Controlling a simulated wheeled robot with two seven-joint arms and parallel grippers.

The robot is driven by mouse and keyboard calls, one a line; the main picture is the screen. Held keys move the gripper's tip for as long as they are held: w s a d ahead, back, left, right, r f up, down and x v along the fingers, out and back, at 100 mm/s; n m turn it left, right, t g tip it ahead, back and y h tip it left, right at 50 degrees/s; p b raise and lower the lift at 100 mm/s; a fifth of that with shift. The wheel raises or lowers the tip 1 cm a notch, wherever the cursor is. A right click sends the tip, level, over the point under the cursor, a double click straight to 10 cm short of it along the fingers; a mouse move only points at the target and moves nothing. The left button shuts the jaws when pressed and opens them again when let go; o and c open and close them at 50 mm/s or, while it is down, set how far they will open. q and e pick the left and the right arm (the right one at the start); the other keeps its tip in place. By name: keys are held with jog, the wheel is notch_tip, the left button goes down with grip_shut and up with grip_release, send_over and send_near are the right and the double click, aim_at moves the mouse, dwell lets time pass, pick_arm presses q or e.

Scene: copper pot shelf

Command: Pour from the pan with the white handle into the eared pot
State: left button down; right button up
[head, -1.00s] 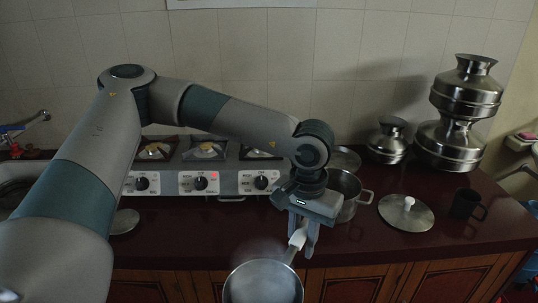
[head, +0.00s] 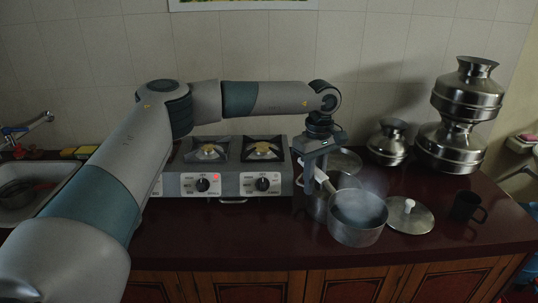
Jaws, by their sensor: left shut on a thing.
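The steel pan (head: 357,222) has a white handle (head: 325,181). My left gripper (head: 312,182) is shut on that handle. The pan is roughly level, and a faint haze like steam hangs over it. What is inside it is hard to make out. The eared pot (head: 346,180) stands on the counter behind and slightly left of the pan. The pan and the gripper hide much of the pot, including its right ear; part of its rim and inside shows. I cannot tell whether pan and pot touch. My right gripper is not in view.
A lid with a white knob (head: 410,216) lies right of the pan, and a dark mug (head: 467,206) stands farther right. Steel vessels (head: 448,146) stand behind. A stove (head: 232,184) is left of the pot. The front counter (head: 235,238) is clear.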

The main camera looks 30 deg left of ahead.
pick_arm(q)
jog(key=w+a+f+n+p, duration=0.1)
jog(key=w+a+n, duration=0.3)
jog(key=a+n, duration=0.5)
jog(key=w+a+f+n, duration=0.1)
jog(key=w+a+n, duration=0.4)
jog(key=a+n, duration=0.5)
jog(key=shift+a+f+n+p, duration=0.3)
jog(key=shift+a+f+p, duration=0.1)
jog(key=shift+a, duration=0.1)
jog(key=shift+d+y, duration=0.15)
jog(key=shift+y, duration=0.15)
